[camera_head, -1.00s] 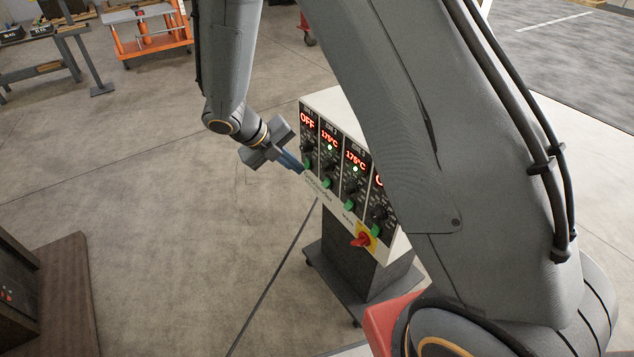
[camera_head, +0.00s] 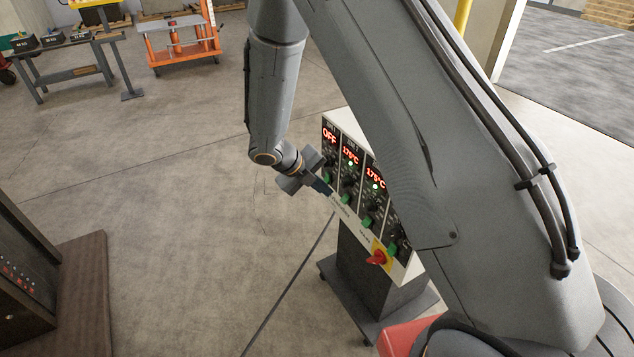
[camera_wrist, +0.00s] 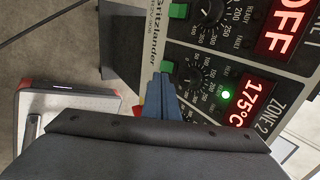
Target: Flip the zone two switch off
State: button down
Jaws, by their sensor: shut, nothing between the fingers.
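The controller panel (camera_head: 352,212) has a column for each zone. The zone two display (camera_head: 350,155) reads 175°C in red, with a green lamp lit below it; it also shows in the wrist view (camera_wrist: 247,103). The zone two switch (camera_wrist: 167,66) is a green rocker at the lower edge of its column; it also shows in the head view (camera_head: 346,198). My gripper (camera_wrist: 161,88) is shut and empty, its blue fingertips right beside that switch. I cannot tell whether they touch. In the head view my gripper (camera_head: 325,189) is at the panel's lower left.
The zone one display (camera_wrist: 285,30) reads OFF, with its green switch (camera_wrist: 179,10) close by. The zone three display (camera_head: 376,178) is lit. A red rotary main switch (camera_head: 377,258) sits on yellow at the lower corner. My arm hides the panel's right part.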

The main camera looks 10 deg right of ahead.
aim_at(344, 200)
jog(key=p+x, duration=0.1)
jog(key=x, duration=0.6)
jog(key=shift+d, duration=0.15)
jog(key=shift+f, duration=0.1)
jog(key=shift+d+f+h+b, duration=0.1)
jog(key=shift+f+h+b, duration=0.15)
jog(key=shift+h+b, duration=0.2)
jog(key=shift+r+p, duration=0.65)
jog(key=shift+r, duration=0.2)
jog(key=s+a+r, duration=0.3)
jog(key=a+r, duration=0.3)
jog(key=a, duration=0.5)
jog(key=shift+s+a+r, duration=0.35)
jog(key=shift+s+r, duration=0.05)
